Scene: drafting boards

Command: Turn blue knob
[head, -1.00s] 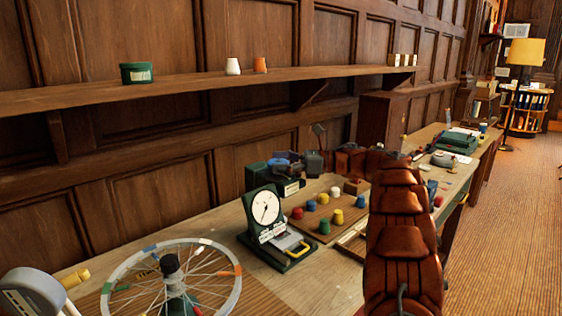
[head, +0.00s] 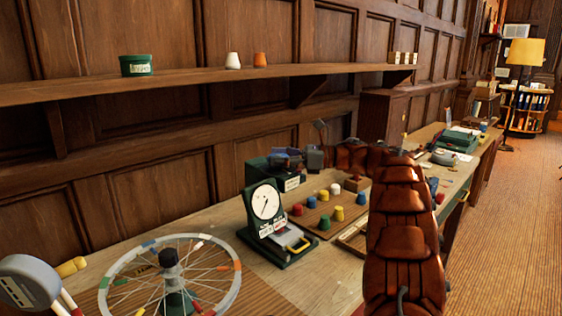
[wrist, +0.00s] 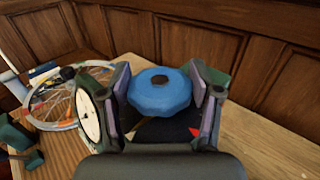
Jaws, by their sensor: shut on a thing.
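The blue knob (wrist: 160,92) is round with a lobed rim and a dark centre, and it sits between my two fingers in the wrist view. My gripper (wrist: 160,98) is shut on it, one finger pad at its left side and one at its right. In the head view my gripper (head: 298,159) is at the top of a dark green box (head: 256,172) with a pale label. There the fingers mostly cover the knob. Its turn angle cannot be told.
A white-faced dial gauge (head: 266,202) stands close in front of the box. A board with several coloured knobs (head: 325,222) lies to the right. A spoked wheel (head: 235,285) is at the front left. A wooden shelf (head: 190,84) runs along the wall above.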

